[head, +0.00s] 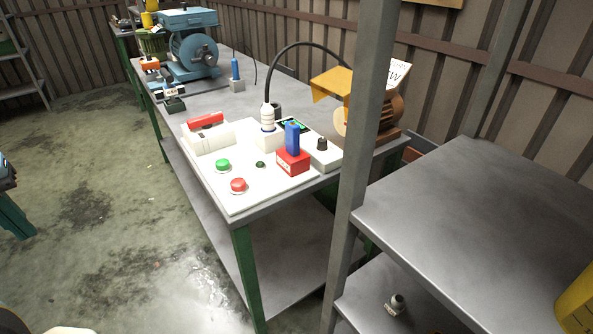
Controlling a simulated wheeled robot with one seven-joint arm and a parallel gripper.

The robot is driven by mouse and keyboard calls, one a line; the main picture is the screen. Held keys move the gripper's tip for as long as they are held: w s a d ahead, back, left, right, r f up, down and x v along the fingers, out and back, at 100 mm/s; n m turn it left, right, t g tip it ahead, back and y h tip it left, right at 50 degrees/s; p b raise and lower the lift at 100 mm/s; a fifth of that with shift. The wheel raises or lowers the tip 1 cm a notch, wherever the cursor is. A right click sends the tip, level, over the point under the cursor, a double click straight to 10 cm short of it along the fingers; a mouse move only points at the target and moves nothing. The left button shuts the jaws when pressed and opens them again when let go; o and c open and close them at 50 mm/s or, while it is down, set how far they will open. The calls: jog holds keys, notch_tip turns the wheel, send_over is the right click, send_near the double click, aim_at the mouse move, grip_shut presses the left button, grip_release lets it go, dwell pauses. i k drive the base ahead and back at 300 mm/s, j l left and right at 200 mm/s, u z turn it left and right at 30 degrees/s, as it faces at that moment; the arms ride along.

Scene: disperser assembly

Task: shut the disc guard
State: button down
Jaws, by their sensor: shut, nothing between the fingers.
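The disc guard (330,84) looks like a yellow-orange cover on the brown motor unit (390,112) at the back right of the workbench. It stands raised above a pale disc (340,122), whose lower part shows uncovered. A grey post (366,120) hides part of the guard, the disc and the motor. My gripper is not in this view, so its place relative to the guard cannot be seen.
A white control panel (222,187) with green (223,165) and red (238,185) buttons lies on the workbench (215,97). A black cable (300,44) arches towards the motor unit. A metal shelf (470,200) stands at right.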

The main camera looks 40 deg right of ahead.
aim_at(339, 79)
jog(key=z, duration=1.35)
jog(key=i+j+u, duration=0.1)
jog(key=u, duration=0.15)
